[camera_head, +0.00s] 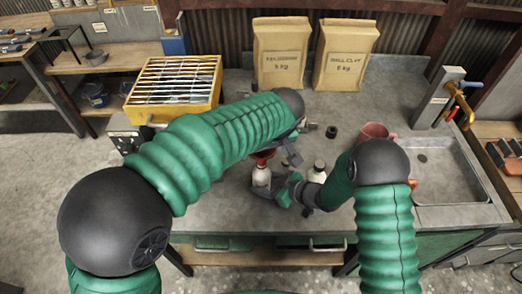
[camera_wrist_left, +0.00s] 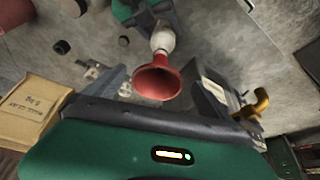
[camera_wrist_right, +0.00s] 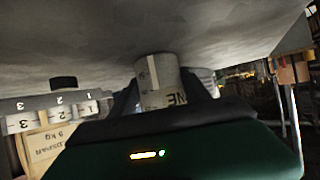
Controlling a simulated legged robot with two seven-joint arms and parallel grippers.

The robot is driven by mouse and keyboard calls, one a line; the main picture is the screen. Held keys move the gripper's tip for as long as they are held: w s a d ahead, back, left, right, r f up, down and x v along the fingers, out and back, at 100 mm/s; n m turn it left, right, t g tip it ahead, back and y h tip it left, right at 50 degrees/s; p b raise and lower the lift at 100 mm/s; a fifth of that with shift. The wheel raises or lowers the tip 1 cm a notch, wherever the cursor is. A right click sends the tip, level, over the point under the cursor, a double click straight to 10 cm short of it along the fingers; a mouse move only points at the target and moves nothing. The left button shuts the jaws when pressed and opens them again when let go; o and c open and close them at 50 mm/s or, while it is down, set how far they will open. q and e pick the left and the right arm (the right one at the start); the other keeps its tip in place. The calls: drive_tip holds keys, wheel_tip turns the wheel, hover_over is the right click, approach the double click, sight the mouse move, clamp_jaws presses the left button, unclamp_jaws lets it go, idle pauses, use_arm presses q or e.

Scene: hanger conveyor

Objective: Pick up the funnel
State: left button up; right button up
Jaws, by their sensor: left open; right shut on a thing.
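The red funnel (camera_head: 263,156) sits upright in the mouth of a white bottle (camera_head: 261,177) on the grey counter. In the left wrist view the funnel (camera_wrist_left: 157,80) shows its wide rim, with the bottle (camera_wrist_left: 163,40) beyond it. My left gripper (camera_head: 288,153) is open beside the funnel; in the left wrist view the funnel lies between its spread fingers, and no grip shows. My right gripper (camera_head: 278,190) is shut on the bottle, whose labelled side (camera_wrist_right: 160,85) shows between its fingers in the right wrist view. My left arm partly hides the funnel in the head view.
A pinkish mug (camera_head: 375,133) is near the sink (camera_head: 446,175). Two paper bags (camera_head: 281,52) (camera_head: 346,54) stand at the back. A yellow box with a wire grid (camera_head: 174,83) is at left.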

use_arm(q)
drive_tip(key=x, duration=0.8)
drive_tip(key=shift+a+f, duration=0.1)
drive_tip(key=shift+f, duration=0.2)
use_arm(e)
drive_tip(key=shift+a, duration=0.1)
use_arm(q)
drive_tip(key=shift+w+f, duration=0.3)
drive_tip(key=shift+f, duration=0.1)
drive_tip(key=c, duration=1.2)
drive_tip(key=shift+o, duration=0.2)
drive_tip(key=shift+r, duration=0.1)
wheel_tip(320, 180, up, 10)
use_arm(e)
drive_tip(key=o, duration=1.1)
drive_tip(key=shift+c, duration=0.2)
